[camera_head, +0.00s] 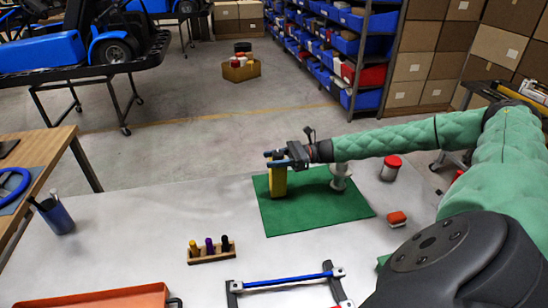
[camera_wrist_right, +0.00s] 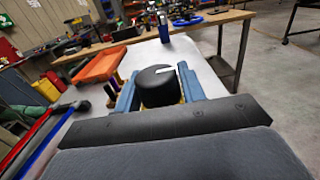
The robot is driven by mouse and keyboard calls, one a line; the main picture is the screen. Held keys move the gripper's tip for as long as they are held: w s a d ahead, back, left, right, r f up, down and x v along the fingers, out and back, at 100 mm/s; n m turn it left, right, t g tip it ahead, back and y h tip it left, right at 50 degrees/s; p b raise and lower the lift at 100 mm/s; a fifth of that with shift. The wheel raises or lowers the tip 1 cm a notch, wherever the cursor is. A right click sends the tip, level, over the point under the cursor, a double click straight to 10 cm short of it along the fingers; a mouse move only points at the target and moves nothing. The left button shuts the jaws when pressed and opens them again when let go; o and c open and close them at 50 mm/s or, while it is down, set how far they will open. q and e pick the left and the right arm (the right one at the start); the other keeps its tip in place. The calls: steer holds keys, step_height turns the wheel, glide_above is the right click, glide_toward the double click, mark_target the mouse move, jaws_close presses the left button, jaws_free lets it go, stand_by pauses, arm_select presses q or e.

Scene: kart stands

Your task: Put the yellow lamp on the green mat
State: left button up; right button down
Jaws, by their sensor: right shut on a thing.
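The yellow lamp (camera_head: 278,183) is upright over the left part of the green mat (camera_head: 315,208) in the head view. I cannot tell for sure whether its base touches the mat. My right gripper (camera_head: 272,159) is shut on the lamp near its top, with blue fingers on either side. In the right wrist view the lamp's black round top (camera_wrist_right: 158,84) shows between the fingers, with a little yellow beside it; the gripper (camera_wrist_right: 160,88) hides its lower part. My left gripper is not in view.
A whitish spool-like object (camera_head: 340,178) stands on the mat's back right, under my right arm. A red-lidded jar (camera_head: 390,168) and a red block (camera_head: 397,218) are to the right. A wooden marker holder (camera_head: 211,254), orange tray (camera_head: 105,298) and blue-barred frame (camera_head: 287,280) lie nearer.

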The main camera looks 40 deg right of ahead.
steer(key=shift+f, duration=0.2)
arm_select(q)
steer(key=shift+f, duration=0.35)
arm_select(e)
steer(key=c, duration=0.8)
jaws_free()
steer(key=shift+c, duration=0.2)
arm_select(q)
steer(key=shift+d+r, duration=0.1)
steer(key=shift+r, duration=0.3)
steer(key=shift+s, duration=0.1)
